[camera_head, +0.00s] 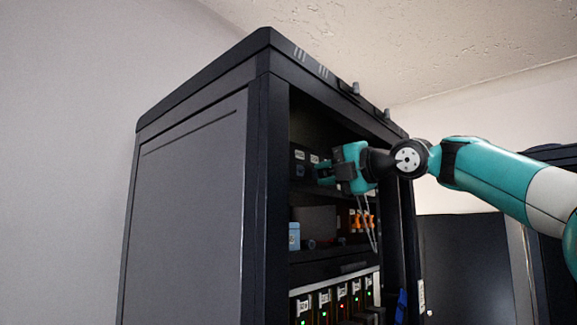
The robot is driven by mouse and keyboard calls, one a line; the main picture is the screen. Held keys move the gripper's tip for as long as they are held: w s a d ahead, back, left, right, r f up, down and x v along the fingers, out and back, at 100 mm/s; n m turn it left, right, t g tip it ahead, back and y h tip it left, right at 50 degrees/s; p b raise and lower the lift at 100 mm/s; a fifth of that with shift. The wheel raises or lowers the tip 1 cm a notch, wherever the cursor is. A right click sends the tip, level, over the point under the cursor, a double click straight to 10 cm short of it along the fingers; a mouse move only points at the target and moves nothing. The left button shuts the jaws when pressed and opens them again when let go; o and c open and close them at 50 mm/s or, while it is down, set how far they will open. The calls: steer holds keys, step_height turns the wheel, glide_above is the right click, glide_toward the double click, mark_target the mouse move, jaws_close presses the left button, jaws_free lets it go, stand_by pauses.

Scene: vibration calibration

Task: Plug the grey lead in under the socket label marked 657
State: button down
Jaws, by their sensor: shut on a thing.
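My gripper (324,173) reaches into the open front of a dark cabinet and is shut on the grey lead. Two thin grey strands of the lead (367,222) hang below the wrist; its plug end is hidden by the gripper. Two small white labels, one on the left (300,155) and one on the right (314,159), sit on a dark panel at the upper shelf. Their numbers are too small to read. A dark bluish socket (300,171) shows under the left label. The gripper tips are just right of it, below the right label; contact cannot be told.
The cabinet's front post (264,190) stands left of the opening. A shelf below holds a blue can (294,236) and orange parts (362,221). Lower down is a row of labelled modules (324,303) with red and green lights. The cabinet's right frame is close beside my wrist.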

steer(key=shift+m+p, duration=0.5)
steer(key=shift+m, duration=1.5)
steer(key=shift+r+m+p, duration=0.1)
steer(key=shift+m+p, duration=0.25)
steer(key=shift+m, duration=1.65)
steer(key=shift+m+p, duration=0.85)
steer(key=shift+m, duration=1.15)
steer(key=shift+m, duration=0.3)
steer(key=shift+m, duration=0.4)
